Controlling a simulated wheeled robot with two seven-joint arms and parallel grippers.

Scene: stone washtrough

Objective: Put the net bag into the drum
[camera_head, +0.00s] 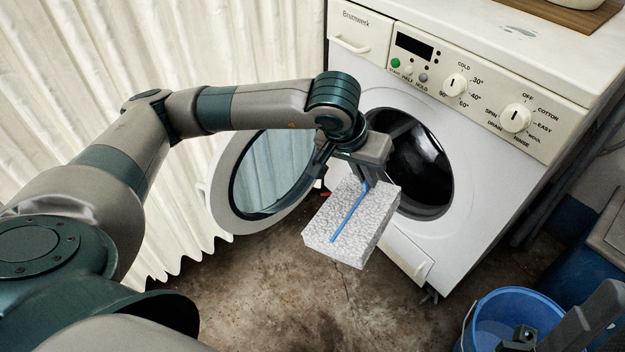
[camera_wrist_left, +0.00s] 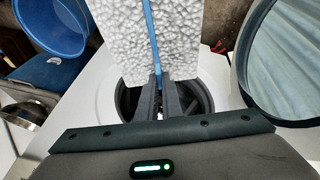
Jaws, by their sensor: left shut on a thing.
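The net bag (camera_head: 345,225) is a white, textured, box-shaped bundle with a blue strip along its face. My left gripper (camera_head: 368,183) is shut on the bag at the blue strip and holds it in the air in front of the washing machine. The bag also shows in the left wrist view (camera_wrist_left: 130,40), reaching away from the fingers (camera_wrist_left: 158,95). The drum (camera_head: 425,165) is the dark round opening in the machine's front, behind and right of the gripper, partly covered by it. My right gripper (camera_head: 520,342) shows in part at the bottom right; its fingers are unclear.
The round glass door (camera_head: 275,175) stands open to the left of the drum opening. The machine's control panel (camera_head: 475,85) is above it. A blue bucket (camera_head: 515,310) stands on the floor at the lower right. A pale curtain (camera_head: 230,40) hangs at the left.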

